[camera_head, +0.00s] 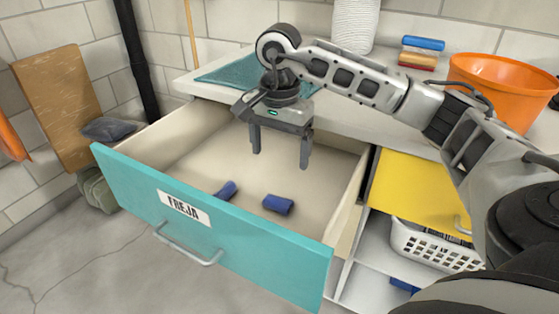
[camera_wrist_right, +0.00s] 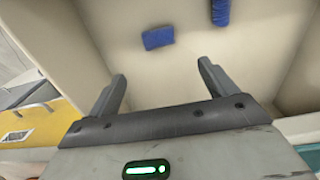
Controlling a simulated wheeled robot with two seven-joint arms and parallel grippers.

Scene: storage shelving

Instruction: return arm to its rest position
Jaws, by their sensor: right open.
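My right gripper (camera_head: 280,158) hangs over the open teal drawer (camera_head: 250,245), fingers pointing down, apart and empty. The right arm comes in from the right of the head view and bends down above the drawer's back part. Two blue objects lie on the drawer floor: one (camera_head: 278,204) near the middle, the other (camera_head: 227,190) to its left near the front panel. In the right wrist view the open fingers (camera_wrist_right: 160,82) show with nothing between them, and both blue objects (camera_wrist_right: 158,38) lie beyond the fingertips. My left gripper is not in view.
The countertop behind holds a teal cloth (camera_head: 230,72), a white ribbed cylinder (camera_head: 355,25), stacked brushes or sponges (camera_head: 421,50) and an orange basin (camera_head: 500,85). Right of the drawer are a yellow panel (camera_head: 415,190) and a white basket (camera_head: 430,245). A brown board (camera_head: 58,105) leans at left.

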